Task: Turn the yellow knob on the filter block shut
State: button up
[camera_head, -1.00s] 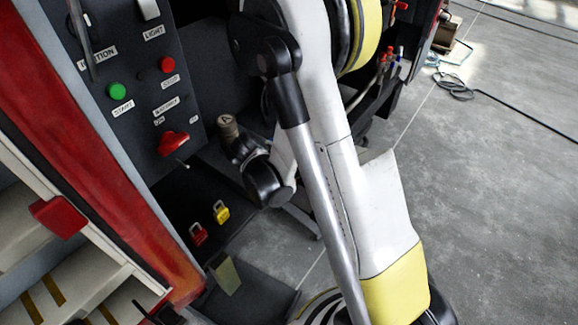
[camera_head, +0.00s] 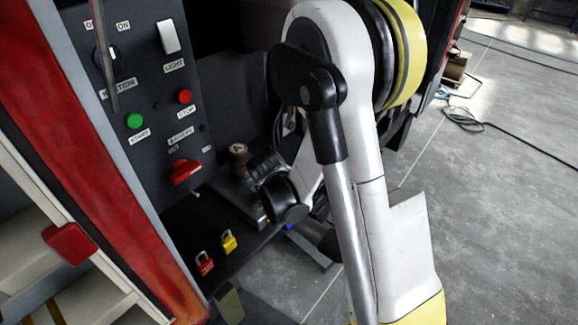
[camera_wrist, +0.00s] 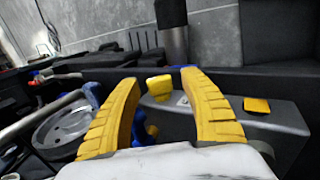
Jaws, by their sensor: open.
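In the wrist view the two ridged yellow fingers of my gripper (camera_wrist: 159,78) stand wide apart, with nothing held. A yellow knob-like piece (camera_wrist: 158,88) shows between the fingertips, apart from both; I cannot tell its exact distance. It sits by a grey block (camera_wrist: 180,112), which I take to be the filter block. A second flat yellow piece (camera_wrist: 257,105) is on the right of that grey body, outside the right finger. Blue parts (camera_wrist: 148,128) show between the fingers, lower down. In the head view my arm hides the gripper and the knob.
A round grey bowl-like part (camera_wrist: 65,125) lies left of the left finger. A dark upright post (camera_wrist: 173,30) stands behind the block. In the head view are a switch panel with a red rotary switch (camera_head: 185,171), a red padlock (camera_head: 205,264) and a yellow padlock (camera_head: 229,241).

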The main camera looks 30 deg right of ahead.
jog(key=y, duration=0.2)
jog(key=d+g+y, duration=0.1)
jog(key=y, duration=0.1)
jog(key=shift+w+r+g, duration=0.1)
jog(key=shift+g, duration=0.2)
jog(key=shift+r+g+y, duration=0.2)
jog(key=shift+g+y, duration=0.1)
jog(key=shift+y, duration=0.4)
notch_tip(320, 180, up, 12)
jog(key=f+p, duration=0.1)
jog(key=p, duration=0.5)
jog(key=s+a+r+m+t+p, duration=0.1)
jog(key=s+a+r, duration=0.3)
jog(key=r, duration=0.4)
jog(key=s+a+r+m+t+p, duration=0.1)
jog(key=s+a+r+m+t, duration=0.1)
jog(key=s+a+r, duration=0.3)
jog(key=shift+a+r+t, duration=0.5)
jog(key=shift+r+t, duration=0.3)
jog(key=shift+r, duration=0.7)
